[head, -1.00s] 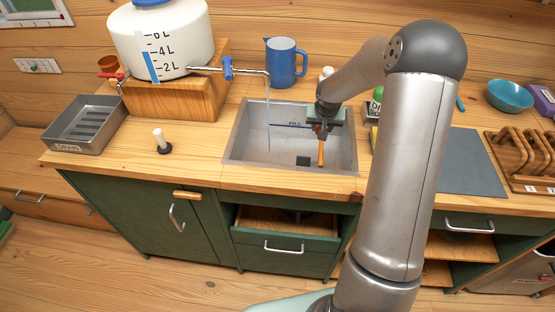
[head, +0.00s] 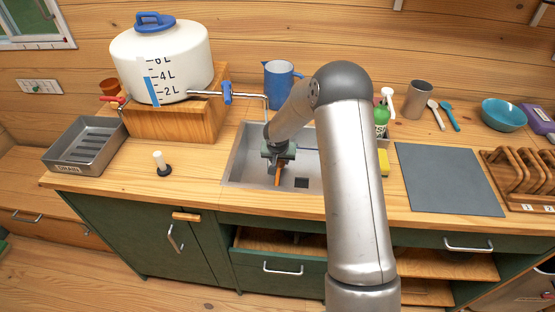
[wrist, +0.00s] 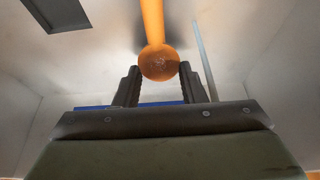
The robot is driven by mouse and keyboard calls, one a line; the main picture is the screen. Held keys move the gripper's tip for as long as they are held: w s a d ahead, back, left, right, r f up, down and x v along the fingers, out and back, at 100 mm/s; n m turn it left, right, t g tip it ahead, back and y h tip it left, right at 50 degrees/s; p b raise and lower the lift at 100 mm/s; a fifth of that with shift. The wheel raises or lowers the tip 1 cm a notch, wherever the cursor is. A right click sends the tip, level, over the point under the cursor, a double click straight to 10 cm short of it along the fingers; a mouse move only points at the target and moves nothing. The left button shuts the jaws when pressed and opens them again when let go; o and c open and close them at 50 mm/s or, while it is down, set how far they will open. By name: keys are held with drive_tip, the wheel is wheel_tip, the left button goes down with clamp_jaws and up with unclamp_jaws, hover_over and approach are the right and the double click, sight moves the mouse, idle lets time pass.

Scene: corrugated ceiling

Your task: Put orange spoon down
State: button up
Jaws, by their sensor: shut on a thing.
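The orange spoon (head: 278,181) hangs below my gripper (head: 278,160) in the head view, over the sink (head: 237,166). In the wrist view, the spoon's rounded end (wrist: 158,63) sits between the two fingertips of my gripper (wrist: 160,72), and its straight part (wrist: 152,20) runs away from them toward the sink floor. The fingers are shut on it. I cannot tell whether its far end touches the sink floor. My arm hides the sink's right part in the head view.
A tank (head: 162,65) with a tap stands behind the sink on the left; a thin vertical stream (wrist: 205,60) shows in the wrist view. The grey mat (head: 450,180) is bare.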

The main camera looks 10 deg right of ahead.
drive_tip(key=shift+w+a+f, duration=0.15)
drive_tip(key=shift+a+f, duration=0.15)
drive_tip(key=shift+f+b, duration=0.2)
drive_tip(key=shift+b, duration=0.1)
drive_tip(key=o, duration=0.9)
drive_tip(key=shift+o, duration=0.2)
drive_tip(key=shift+r+p, duration=0.2)
drive_tip(key=shift+p, duration=0.55)
